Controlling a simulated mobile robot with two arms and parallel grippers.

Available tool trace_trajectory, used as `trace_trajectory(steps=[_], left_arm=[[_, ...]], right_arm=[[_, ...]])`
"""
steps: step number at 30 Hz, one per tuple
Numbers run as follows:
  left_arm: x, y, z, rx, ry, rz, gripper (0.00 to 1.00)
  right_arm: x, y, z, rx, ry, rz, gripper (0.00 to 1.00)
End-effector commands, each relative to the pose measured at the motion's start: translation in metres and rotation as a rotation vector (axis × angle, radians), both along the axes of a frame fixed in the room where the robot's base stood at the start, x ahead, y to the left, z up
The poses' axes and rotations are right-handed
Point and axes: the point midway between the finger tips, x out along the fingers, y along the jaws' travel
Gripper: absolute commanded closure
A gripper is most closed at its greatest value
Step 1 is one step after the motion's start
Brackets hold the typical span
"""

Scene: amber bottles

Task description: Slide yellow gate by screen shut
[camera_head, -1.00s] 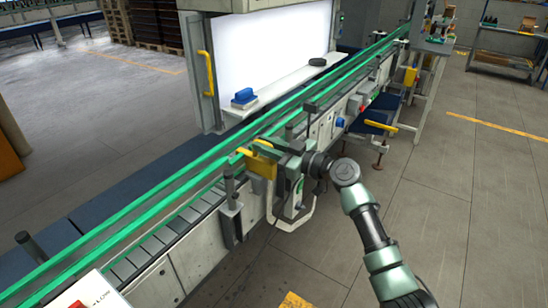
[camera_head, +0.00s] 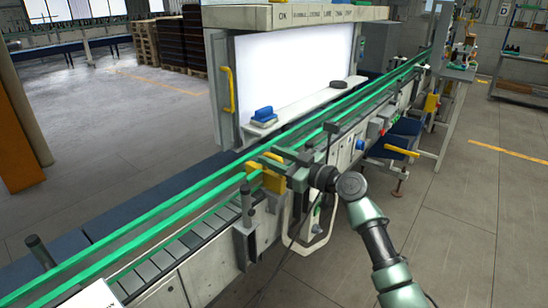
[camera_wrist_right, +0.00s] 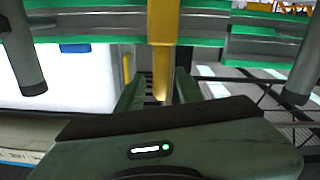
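The yellow gate (camera_head: 273,180) sits at the green-railed conveyor, in front of the bright screen (camera_head: 300,72). My right gripper (camera_head: 268,160) is at the gate, its two fingers spread above the yellow part and partly covering it. In the right wrist view an upright yellow bar (camera_wrist_right: 163,45) stands between the green fingers of the right gripper (camera_wrist_right: 158,92). A gap shows between the left finger and the bar; the right finger is close to it, and contact cannot be told. My left gripper is out of view.
Green rails (camera_head: 190,200) run along the conveyor, with dark upright posts (camera_head: 246,205) near the gate. A blue-topped block (camera_head: 263,115) lies on the screen's ledge. A yellow handle (camera_head: 229,90) is on the screen's frame.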

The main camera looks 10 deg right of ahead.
Motion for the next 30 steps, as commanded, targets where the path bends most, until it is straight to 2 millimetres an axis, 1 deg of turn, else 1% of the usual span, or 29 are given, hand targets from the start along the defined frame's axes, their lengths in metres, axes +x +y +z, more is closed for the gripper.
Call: trace_trajectory(steps=[2, 5, 12, 16, 20, 30], left_arm=[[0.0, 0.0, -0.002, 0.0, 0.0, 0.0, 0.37], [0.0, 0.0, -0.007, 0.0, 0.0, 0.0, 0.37], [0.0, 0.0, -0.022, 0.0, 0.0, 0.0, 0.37], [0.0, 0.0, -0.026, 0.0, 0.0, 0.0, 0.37], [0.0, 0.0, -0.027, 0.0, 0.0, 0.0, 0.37], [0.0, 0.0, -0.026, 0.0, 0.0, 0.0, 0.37]], right_arm=[[-0.002, -0.002, -0.002, -0.001, 0.001, 0.0, 0.64], [-0.01, -0.009, -0.004, -0.003, 0.0, -0.001, 0.64], [-0.043, -0.034, -0.004, -0.005, -0.002, -0.001, 0.64], [-0.055, -0.043, -0.003, -0.003, 0.0, 0.0, 0.64], [-0.06, -0.046, -0.002, -0.001, 0.001, 0.001, 0.64], [-0.06, -0.047, -0.001, -0.001, 0.001, 0.001, 0.64]])
